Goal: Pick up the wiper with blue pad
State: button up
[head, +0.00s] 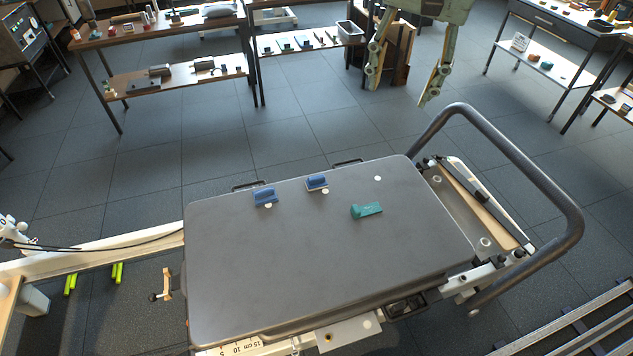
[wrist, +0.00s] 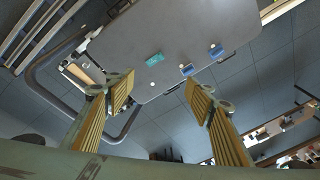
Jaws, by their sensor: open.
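Two blue-handled wipers stand near the far edge of the grey tabletop of a cart. The left wiper (head: 265,197) looks blue down to its base; it also shows in the wrist view (wrist: 216,51). The middle wiper (head: 317,183) has a paler strip along its base; it also shows in the wrist view (wrist: 187,70). The pads are too small to tell their colours surely. My gripper (head: 400,95) is open and empty, beyond the cart's far edge and apart from the wipers; its spread fingers also show in the wrist view (wrist: 158,92).
A teal block-like object (head: 367,210) lies right of the wipers. White round spots mark the grey tabletop (head: 310,260). A thick bent handrail (head: 540,180) rises at the cart's right end. Laden benches (head: 170,35) stand behind. The tabletop's front half is clear.

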jog(key=w+a+f+m+p, duration=0.1)
jog(key=w+a+f, duration=0.1)
jog(key=w+f, duration=0.35)
jog(key=w+a+f+m+p, duration=0.1)
jog(key=w+a+f+m, duration=0.15)
jog(key=w, duration=0.65)
jog(key=m+g+p, duration=0.3)
jog(key=m, duration=0.3)
send_over(317, 177)
notch_tip(317, 177, down, 42)
jog(key=shift+s, duration=0.1)
jog(key=shift+f+b, duration=0.45)
jog(key=shift+f, duration=3.75)
jog(key=shift+f, duration=0.1)
jog(key=shift+a+f+b, duration=0.1)
jog(key=shift+f+b, duration=0.4)
jog(key=shift+f, duration=2)
